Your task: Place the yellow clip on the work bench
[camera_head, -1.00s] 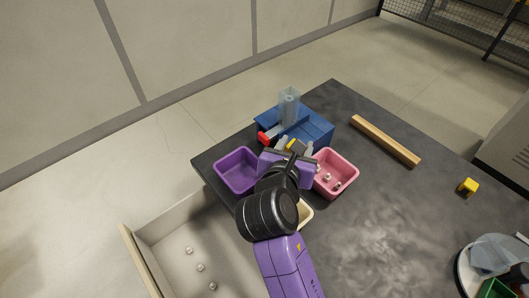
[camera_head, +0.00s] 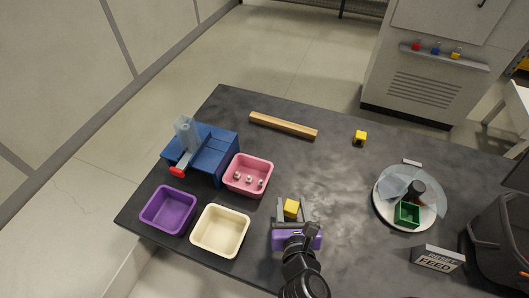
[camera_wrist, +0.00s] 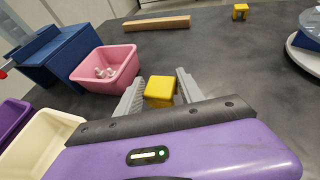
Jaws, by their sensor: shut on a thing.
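A yellow clip (camera_head: 291,208) is between the fingers of my gripper (camera_head: 291,211), which is shut on it. In the wrist view the clip (camera_wrist: 159,92) shows as a small yellow block between the two grey fingertips (camera_wrist: 160,90). They are over the dark work bench (camera_head: 330,175), right of the pink and cream bins. I cannot tell whether the clip touches the bench top. A second yellow clip (camera_head: 360,137) lies on the bench toward the back, and also shows in the wrist view (camera_wrist: 240,11).
A blue fixture (camera_head: 212,150), a purple bin (camera_head: 168,209), a cream bin (camera_head: 220,230) and a pink bin (camera_head: 248,175) with small parts stand at left. A wooden strip (camera_head: 283,124) lies behind. A round plate (camera_head: 385,208) is at right. The bench middle is clear.

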